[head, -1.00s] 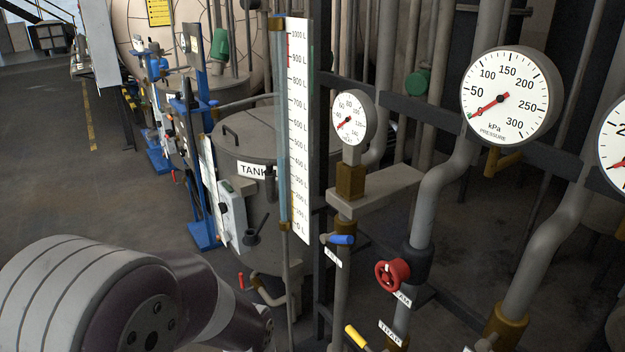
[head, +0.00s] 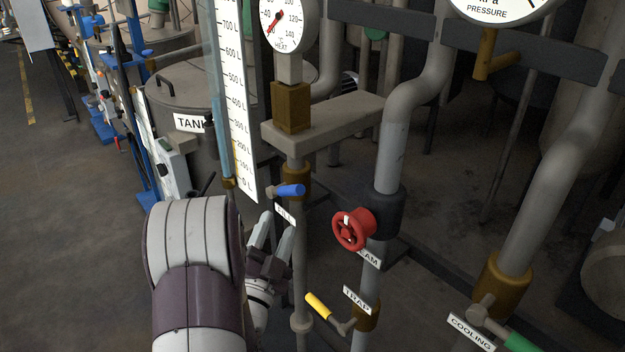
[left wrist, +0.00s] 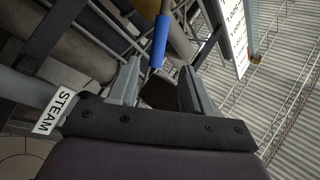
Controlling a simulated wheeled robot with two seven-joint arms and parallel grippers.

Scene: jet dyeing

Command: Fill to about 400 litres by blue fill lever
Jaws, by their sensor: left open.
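The blue fill lever (head: 289,190) sticks out to the right from a brass valve on a vertical pipe, above a partly hidden FILL label (head: 285,214). My left gripper (head: 277,226) is open just below the lever, fingers pointing up. In the left wrist view the blue lever (left wrist: 159,42) shows beyond the open fingers (left wrist: 158,82), between their tips and apart from them as far as I can tell. The litre scale (head: 236,110) with its sight tube (head: 217,90) stands left of the lever. Its upper part is cut off, and I cannot make out a level. My right gripper is out of view.
A red STEAM handwheel (head: 354,230) is close at the right of my gripper. A yellow TRAP lever (head: 319,306) is below, and a green COOLING lever (head: 521,343) at bottom right. The heat gauge (head: 288,22) and a grey bracket (head: 325,122) are above.

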